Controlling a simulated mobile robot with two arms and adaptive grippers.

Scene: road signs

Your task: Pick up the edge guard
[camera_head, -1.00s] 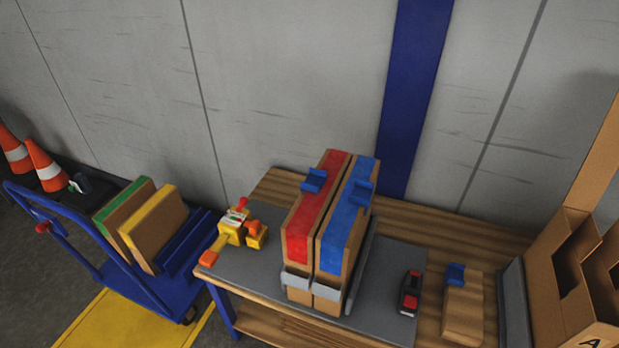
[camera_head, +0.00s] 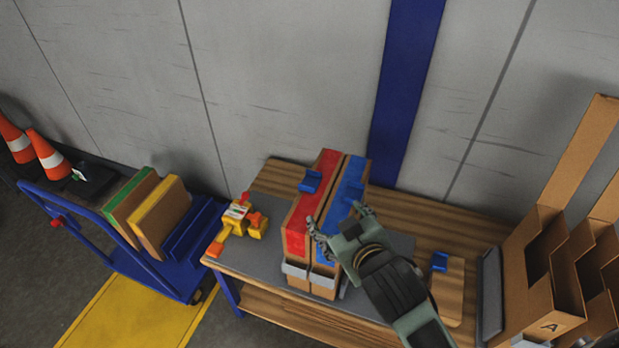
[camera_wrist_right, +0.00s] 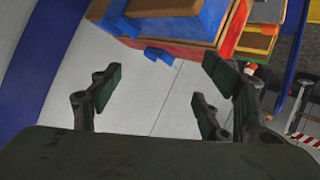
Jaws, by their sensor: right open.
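Small blue plastic corner pieces look like the edge guards. Another shows only partly on the blue-striped carton (camera_head: 345,195), and one more blue edge guard (camera_head: 440,261) lies on a cardboard block at the right. My right gripper (camera_head: 340,218) is open and empty, its fingers spread over the near part of the blue-striped carton. In the right wrist view, the open fingers (camera_wrist_right: 160,92) show with nothing between them, and a blue edge guard (camera_wrist_right: 158,55) is just beyond them. My left gripper is not in view.
A yellow and orange tape dispenser (camera_head: 238,220) lies left of the cartons on the grey mat. A blue cart (camera_head: 150,262) with cartons stands at the left. Open cardboard bins (camera_head: 545,290) stand at the right. Cones (camera_head: 48,155) are far left.

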